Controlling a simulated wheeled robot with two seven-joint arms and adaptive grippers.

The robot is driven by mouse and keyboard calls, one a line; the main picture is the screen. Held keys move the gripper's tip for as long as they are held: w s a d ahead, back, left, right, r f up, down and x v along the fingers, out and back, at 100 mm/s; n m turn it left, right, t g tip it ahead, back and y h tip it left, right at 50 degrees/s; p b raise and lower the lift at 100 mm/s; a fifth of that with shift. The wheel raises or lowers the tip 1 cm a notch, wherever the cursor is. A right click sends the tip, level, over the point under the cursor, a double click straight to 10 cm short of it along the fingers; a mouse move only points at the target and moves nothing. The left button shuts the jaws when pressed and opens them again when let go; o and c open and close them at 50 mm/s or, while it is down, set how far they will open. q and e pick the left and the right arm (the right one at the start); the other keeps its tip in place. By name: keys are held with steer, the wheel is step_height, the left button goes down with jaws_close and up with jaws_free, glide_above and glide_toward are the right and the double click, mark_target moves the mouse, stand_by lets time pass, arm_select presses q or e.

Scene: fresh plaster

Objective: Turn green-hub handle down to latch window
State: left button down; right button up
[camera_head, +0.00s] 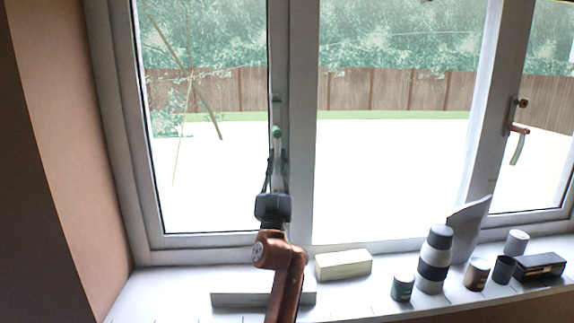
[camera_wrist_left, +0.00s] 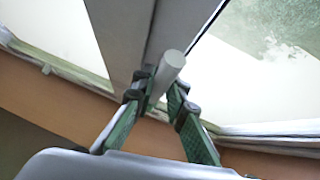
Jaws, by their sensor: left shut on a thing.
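The green-hub handle (camera_head: 277,133) is on the upright frame between the left and middle panes. Its pale lever runs down from the hub, close to vertical in the picture, into my left gripper (camera_head: 276,172). The gripper's fingers are shut on the lever from below. In the left wrist view the round grey end of the handle (camera_wrist_left: 169,68) stands between the green-padded fingers of the left gripper (camera_wrist_left: 161,103). The fingers hide part of the lever. My right gripper is not in view.
On the sill stand a cream block (camera_head: 343,264), a dark green jar (camera_head: 402,288), a banded bottle (camera_head: 434,260), small cups and a black box (camera_head: 540,266). A white slab (camera_head: 235,299) lies below the arm.

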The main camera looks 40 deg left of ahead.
arm_select(q)
steer(key=shift+r, duration=0.2)
steer(key=c, duration=1.9)
jaws_free()
steer(key=shift+f, duration=0.1)
steer(key=shift+c, duration=0.2)
steer(key=shift+f, duration=0.1)
steer(key=v, duration=1.2)
